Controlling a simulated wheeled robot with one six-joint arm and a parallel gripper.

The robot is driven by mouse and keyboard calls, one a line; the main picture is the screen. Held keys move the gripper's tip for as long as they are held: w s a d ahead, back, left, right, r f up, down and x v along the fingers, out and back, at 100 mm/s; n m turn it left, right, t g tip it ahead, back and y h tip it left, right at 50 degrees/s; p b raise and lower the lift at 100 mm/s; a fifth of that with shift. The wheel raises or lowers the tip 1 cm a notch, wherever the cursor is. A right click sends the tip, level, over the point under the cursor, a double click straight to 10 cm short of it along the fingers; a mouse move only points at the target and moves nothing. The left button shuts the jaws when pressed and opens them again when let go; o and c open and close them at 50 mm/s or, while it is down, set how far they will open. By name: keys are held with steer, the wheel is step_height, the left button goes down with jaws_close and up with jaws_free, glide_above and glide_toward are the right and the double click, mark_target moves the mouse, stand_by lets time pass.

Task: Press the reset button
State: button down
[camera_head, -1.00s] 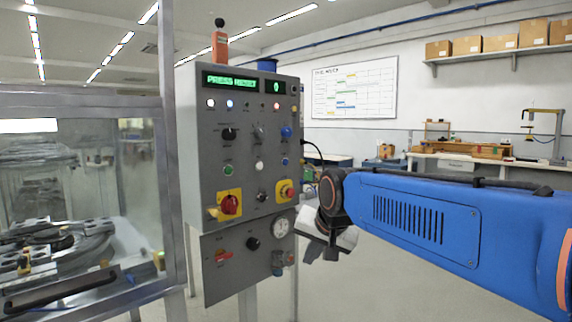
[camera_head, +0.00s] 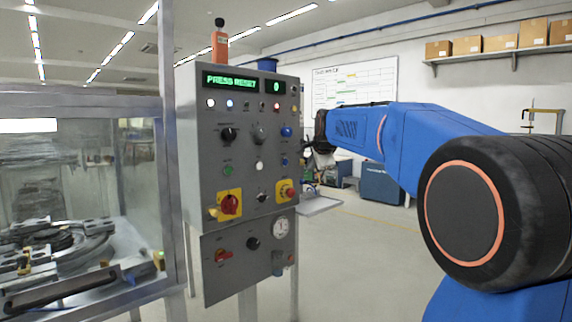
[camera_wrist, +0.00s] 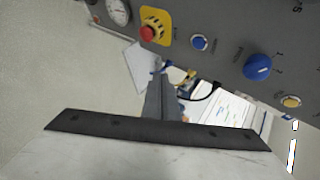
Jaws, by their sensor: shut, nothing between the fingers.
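A grey control panel (camera_head: 245,150) stands in the middle of the head view, its green display (camera_head: 230,81) reading "PRESS RESET". A small blue button (camera_head: 284,162) sits on its right side, below a blue knob (camera_head: 286,132). In the wrist view the small blue button (camera_wrist: 199,42) lies between the blue knob (camera_wrist: 257,67) and the red emergency stop (camera_wrist: 150,33). The button labels are too small to read. My gripper (camera_wrist: 160,78) is shut and empty, apart from the panel. In the head view it is beside the panel's right edge, its tip hard to make out.
The emergency stop on its yellow plate (camera_head: 286,190) and a red rotary switch (camera_head: 229,204) sit lower on the panel. A glazed machine enclosure (camera_head: 80,105) stands at the left. A small shelf (camera_head: 318,206) juts out at the panel's right.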

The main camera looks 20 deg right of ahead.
mark_target(285, 162)
steer(key=shift+w+d+r, duration=0.2)
steer(key=shift+w, duration=0.1)
steer(key=shift+w+a, duration=0.5)
steer(key=shift+w, duration=0.85)
steer(key=shift+w+a, duration=0.5)
steer(key=shift+w, duration=0.85)
steer(key=shift+w+a, duration=0.5)
steer(key=shift+w, duration=0.85)
steer(key=shift+w, duration=0.1)
steer(key=shift+w+a, duration=0.2)
steer(key=shift+w, duration=0.1)
steer(key=shift+w+a, duration=0.1)
steer(key=shift+w, duration=0.3)
steer(key=shift+s, duration=0.15)
steer(key=shift+s+d, duration=0.3)
steer(key=shift+s, duration=0.4)
